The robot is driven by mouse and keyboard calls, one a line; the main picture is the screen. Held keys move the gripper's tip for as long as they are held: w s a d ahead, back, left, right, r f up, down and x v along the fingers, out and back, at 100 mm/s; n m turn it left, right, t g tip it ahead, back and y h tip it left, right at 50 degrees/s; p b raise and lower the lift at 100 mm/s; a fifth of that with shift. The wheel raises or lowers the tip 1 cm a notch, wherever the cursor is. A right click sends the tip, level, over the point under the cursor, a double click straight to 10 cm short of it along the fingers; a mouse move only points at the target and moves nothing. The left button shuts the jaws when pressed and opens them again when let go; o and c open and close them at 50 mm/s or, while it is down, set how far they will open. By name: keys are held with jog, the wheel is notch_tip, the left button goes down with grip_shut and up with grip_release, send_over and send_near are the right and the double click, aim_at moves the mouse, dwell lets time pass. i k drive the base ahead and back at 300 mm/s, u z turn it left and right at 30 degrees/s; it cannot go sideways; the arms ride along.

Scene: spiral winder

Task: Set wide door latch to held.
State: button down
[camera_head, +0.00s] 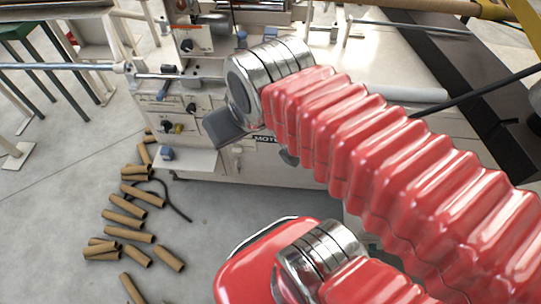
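The winder (205,160) is a pale machine in the upper middle, with panels carrying small handles and knobs. I cannot tell which part is the wide door latch, or whether it shows at all. My red ribbed arm crosses from the lower right and ends in a metal joint in front of the machine. A dark grey piece (225,129) sticks out below this joint. It may be part of my gripper, but I cannot tell whether it touches the machine. My arm hides the machine's middle and right front.
A black knob (187,45) is on the upper panel. A lower panel has another black knob (191,107) and a yellow one (178,128). Several cardboard tubes (122,219) lie on the floor at lower left. A green-topped stand (15,31) is at far left.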

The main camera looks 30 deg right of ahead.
aim_at(238, 149)
jog(key=u, duration=0.35)
jog(key=k, duration=0.95)
jog(key=u, duration=0.65)
jog(key=k, duration=0.4)
jog(key=z, duration=0.25)
jog(key=i, duration=1.8)
jog(key=u, duration=0.65)
